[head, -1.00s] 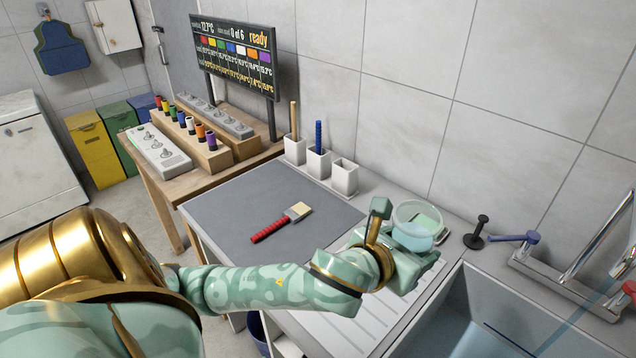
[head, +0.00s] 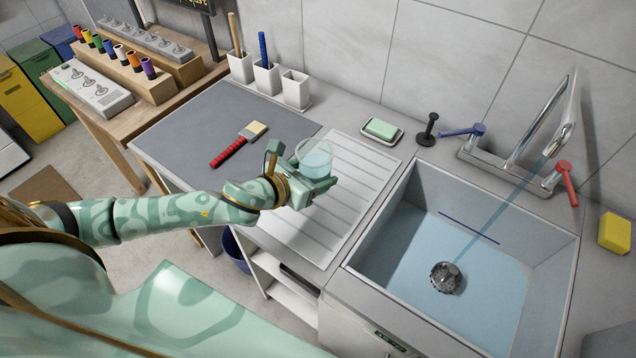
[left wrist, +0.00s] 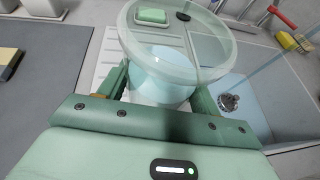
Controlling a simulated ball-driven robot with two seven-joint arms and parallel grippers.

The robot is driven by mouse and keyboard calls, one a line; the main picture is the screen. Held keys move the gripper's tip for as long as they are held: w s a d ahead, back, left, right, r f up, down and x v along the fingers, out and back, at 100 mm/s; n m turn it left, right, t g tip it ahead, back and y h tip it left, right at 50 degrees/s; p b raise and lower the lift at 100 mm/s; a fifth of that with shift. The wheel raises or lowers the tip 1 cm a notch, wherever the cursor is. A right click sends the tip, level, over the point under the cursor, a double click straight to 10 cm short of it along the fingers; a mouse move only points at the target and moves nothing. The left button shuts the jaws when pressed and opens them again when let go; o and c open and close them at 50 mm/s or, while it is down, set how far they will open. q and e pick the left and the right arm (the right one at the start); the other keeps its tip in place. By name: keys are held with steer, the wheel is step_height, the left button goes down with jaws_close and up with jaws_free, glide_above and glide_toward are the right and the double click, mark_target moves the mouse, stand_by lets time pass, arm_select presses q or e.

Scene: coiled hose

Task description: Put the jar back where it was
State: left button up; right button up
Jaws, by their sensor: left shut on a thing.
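A clear glass jar (head: 314,158) with pale blue contents is held by my left gripper (head: 306,180), above the white ribbed drainboard (head: 345,185) in the head view. In the left wrist view the jar (left wrist: 165,65) stands between the two green fingers of the left gripper (left wrist: 160,95), its round open rim toward the camera. The gripper is shut on it. The jar looks roughly upright. My right gripper is not in view.
The sink (head: 400,245) with shallow water and a drain strainer (head: 446,277) lies to the right. A soap dish (head: 382,131), black plunger-like stopper (head: 428,130) and faucet (head: 530,150) stand behind. A red-handled brush (head: 238,145) lies on the grey mat (head: 190,130). White cups (head: 296,90) line the wall.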

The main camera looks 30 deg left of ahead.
arm_select(q)
steer(key=w+f, duration=0.1)
steer(key=w+f+b, duration=0.1)
steer(key=f, duration=0.1)
steer(key=shift+w+a+f, duration=0.1)
steer(key=shift+w+a, duration=0.2)
steer(key=shift+w, duration=0.1)
step_height(320, 180, down, 4)
steer(key=shift+w+r+b, duration=0.15)
steer(key=shift+r+b, duration=0.05)
steer(key=shift+b, duration=0.65)
steer(key=shift+r, duration=0.1)
steer(key=o, duration=1.2)
steer(key=shift+o, duration=0.2)
